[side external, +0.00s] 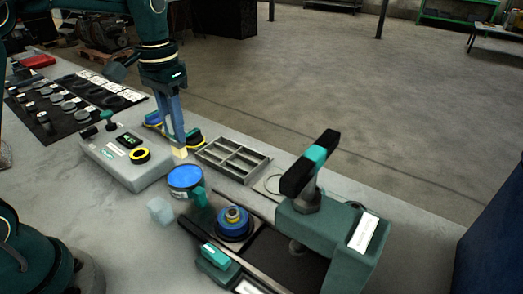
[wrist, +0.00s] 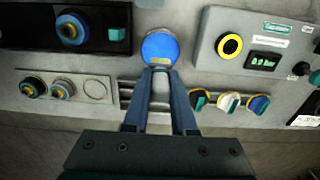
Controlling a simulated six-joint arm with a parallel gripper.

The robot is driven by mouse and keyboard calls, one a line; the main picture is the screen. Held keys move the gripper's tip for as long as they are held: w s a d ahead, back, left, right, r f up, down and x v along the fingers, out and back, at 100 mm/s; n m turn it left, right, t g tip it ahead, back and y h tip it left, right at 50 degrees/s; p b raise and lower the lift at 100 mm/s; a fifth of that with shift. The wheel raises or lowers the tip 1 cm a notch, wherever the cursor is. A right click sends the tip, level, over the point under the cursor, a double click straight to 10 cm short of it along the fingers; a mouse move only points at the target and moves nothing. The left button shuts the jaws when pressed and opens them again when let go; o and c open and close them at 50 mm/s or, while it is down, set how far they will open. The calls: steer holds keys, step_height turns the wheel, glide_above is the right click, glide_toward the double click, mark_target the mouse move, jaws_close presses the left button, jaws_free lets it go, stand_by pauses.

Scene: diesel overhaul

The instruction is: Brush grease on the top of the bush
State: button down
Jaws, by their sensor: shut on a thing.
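My gripper (side external: 180,140) is shut on the brush, whose pale bristle tip (side external: 181,153) shows just below the fingertips; its handle is mostly hidden. In the wrist view the fingers (wrist: 160,75) are close together, with the tan bristle tip (wrist: 160,67) at their end. A round pot with a blue top (side external: 186,175), apparently the grease, stands just below and in front of the brush; it also shows in the wrist view (wrist: 160,47). The bush (side external: 234,216), with blue and yellow rings, sits in the green fixture, apart from the brush. It is at upper left in the wrist view (wrist: 70,28).
A grey compartment tray (side external: 232,160) lies behind the pot. A grey control box (side external: 128,158) with a yellow-ringed button stands left. The green press (side external: 335,225) with a black-and-teal handle rises right of the bush. A translucent cube (side external: 160,211) is near the pot.

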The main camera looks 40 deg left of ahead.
mark_target(179, 151)
steer(key=shift+f, duration=2.4)
steer(key=shift+f, duration=0.6)
steer(key=shift+r, duration=3.5)
steer(key=shift+r, duration=0.1)
